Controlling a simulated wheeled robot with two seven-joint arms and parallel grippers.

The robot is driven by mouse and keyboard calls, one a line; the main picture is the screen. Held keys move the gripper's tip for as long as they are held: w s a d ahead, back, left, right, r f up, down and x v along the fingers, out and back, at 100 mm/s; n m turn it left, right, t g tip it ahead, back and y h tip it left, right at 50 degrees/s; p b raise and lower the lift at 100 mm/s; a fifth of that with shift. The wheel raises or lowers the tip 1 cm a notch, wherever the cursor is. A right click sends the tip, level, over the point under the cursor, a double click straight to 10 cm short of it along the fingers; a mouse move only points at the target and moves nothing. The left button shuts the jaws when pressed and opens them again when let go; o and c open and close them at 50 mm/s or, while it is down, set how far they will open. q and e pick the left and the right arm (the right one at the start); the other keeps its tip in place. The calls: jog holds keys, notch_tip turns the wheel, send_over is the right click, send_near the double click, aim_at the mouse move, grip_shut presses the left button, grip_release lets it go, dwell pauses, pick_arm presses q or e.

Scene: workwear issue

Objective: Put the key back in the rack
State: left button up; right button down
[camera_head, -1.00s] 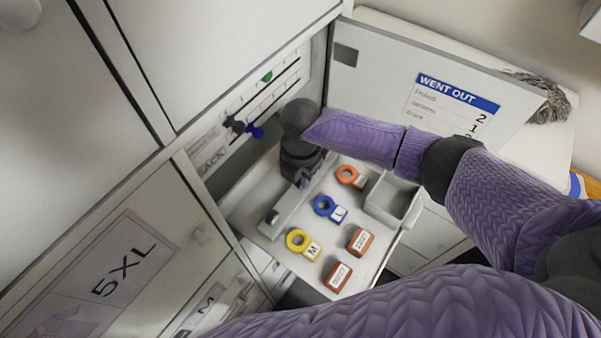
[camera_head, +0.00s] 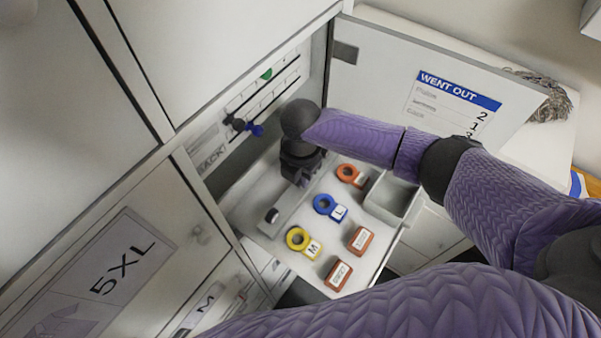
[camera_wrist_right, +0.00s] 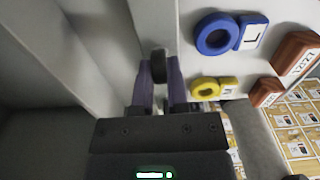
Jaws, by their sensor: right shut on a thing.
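My right gripper (camera_head: 302,181) reaches into the open cabinet, over the pale tray. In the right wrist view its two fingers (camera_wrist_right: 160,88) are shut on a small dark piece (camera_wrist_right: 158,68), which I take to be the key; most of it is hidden. A pale raised strip (camera_head: 289,204), perhaps the rack, runs along the tray's left side under the gripper. A small dark piece (camera_head: 271,215) shows near its lower end. I cannot tell whether the held piece touches the strip. My left gripper is not in view.
The tray holds orange (camera_head: 349,174), blue (camera_head: 325,204) and yellow (camera_head: 298,239) ring tags, two red-brown tags (camera_head: 361,240) and an open grey bin (camera_head: 391,194). An open door (camera_head: 385,70) with a "WENT OUT" list stands right. Coloured sliders (camera_head: 256,129) sit on the inner wall.

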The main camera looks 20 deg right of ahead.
jog(key=shift+f, duration=0.25)
dwell(0.4)
